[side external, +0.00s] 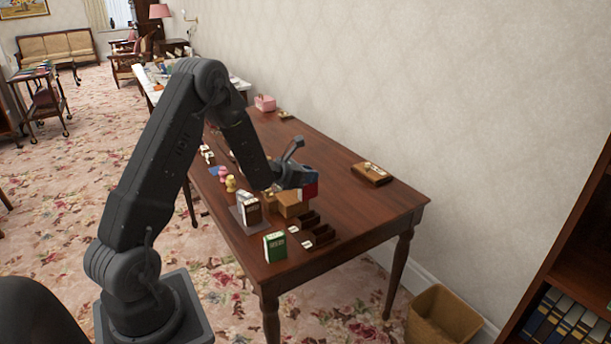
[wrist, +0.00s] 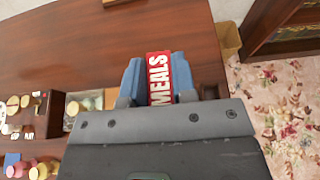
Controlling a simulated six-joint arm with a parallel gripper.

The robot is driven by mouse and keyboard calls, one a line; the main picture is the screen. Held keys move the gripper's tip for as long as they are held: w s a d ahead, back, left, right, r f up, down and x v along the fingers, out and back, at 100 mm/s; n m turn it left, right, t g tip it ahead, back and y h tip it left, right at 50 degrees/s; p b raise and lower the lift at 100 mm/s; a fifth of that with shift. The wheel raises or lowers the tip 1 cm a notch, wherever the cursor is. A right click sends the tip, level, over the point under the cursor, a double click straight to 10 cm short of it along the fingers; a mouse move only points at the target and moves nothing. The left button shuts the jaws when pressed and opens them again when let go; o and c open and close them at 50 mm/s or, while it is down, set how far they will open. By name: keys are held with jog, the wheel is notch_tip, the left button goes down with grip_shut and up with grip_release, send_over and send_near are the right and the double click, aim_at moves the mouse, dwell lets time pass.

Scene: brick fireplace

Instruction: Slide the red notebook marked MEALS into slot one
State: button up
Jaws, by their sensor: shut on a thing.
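The red notebook (wrist: 158,80) shows its spine with white MEALS lettering in the wrist view. My gripper (wrist: 156,76) is shut on it, with a blue-grey finger on each side. In the side view my gripper (side external: 298,176) holds the red notebook (side external: 310,190) above the table, beside and above a tan box. A dark wooden slotted rack (side external: 322,236) stands near the table's front right, below and apart from the notebook. Small white labels lie by its slots, too small to read, so I cannot tell which is slot one.
A green book (side external: 275,246) stands left of the rack. The tan box (side external: 290,204) and a holder with a brown-and-white book (side external: 249,210) are close by. A wooden box (side external: 371,173) lies toward the wall. The table (side external: 360,217) is clear right of the rack.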

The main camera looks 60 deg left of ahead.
aim_at(308, 190)
jog(key=shift+f, duration=2.85)
jog(key=shift+f, duration=2.15)
jog(key=o, duration=1)
jog(key=v, duration=1.4)
jog(key=shift+w, duration=0.1)
